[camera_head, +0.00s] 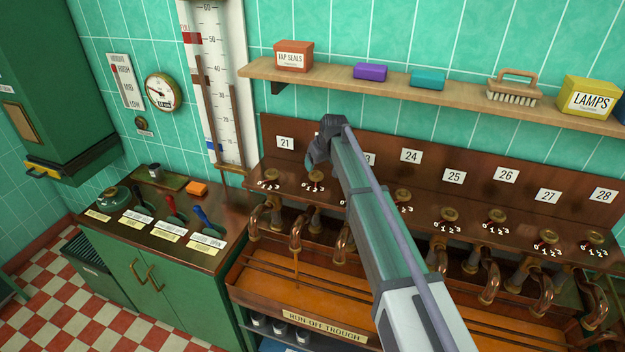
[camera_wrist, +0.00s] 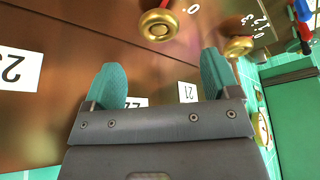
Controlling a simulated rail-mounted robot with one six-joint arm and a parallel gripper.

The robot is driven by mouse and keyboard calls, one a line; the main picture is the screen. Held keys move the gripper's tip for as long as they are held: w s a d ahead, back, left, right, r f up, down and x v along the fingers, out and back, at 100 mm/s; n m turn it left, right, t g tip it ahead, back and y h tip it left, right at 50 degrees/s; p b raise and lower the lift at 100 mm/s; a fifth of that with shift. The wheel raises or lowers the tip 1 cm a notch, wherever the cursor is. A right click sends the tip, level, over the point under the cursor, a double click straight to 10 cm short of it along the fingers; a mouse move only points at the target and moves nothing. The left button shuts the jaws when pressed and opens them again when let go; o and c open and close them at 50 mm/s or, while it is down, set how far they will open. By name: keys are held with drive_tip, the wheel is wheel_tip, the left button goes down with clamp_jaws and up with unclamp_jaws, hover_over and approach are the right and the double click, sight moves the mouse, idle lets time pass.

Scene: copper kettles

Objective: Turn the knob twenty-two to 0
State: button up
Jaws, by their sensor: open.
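Knob twenty-two (camera_head: 317,177) is a brass knob on the sloped wooden panel, with a small number scale at its front. In the wrist view the knob (camera_wrist: 159,24) shows a red pointer aimed toward the top edge, away from the 0 at its right; the exact number is cut off. My gripper (camera_head: 312,163) is just behind and above this knob, partly covering the 22 label. In the wrist view my gripper (camera_wrist: 164,62) has its teal fingers spread, with nothing between them. The knob lies beyond the fingertips, apart from them.
Knob twenty-one (camera_head: 271,176) stands to the left, and it shows at right in the wrist view (camera_wrist: 238,47). More knobs run right toward label 28 (camera_head: 604,195). Curved copper spouts hang above the run-off trough (camera_head: 290,289); a thin stream falls from one. A shelf (camera_head: 345,84) overhangs behind.

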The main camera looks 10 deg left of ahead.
sight(317, 174)
drive_tip(key=b+x, duration=0.2)
drive_tip(key=x, duration=0.1)
drive_tip(key=b+x, duration=0.3)
drive_tip(key=x, duration=0.1)
drive_tip(key=shift+d, duration=0.2)
drive_tip(key=shift+w+a+f, duration=0.1)
drive_tip(key=shift+a+f, duration=0.05)
drive_tip(key=shift+f, duration=0.05)
drive_tip(key=shift+r, duration=0.2)
drive_tip(key=c, duration=0.9)
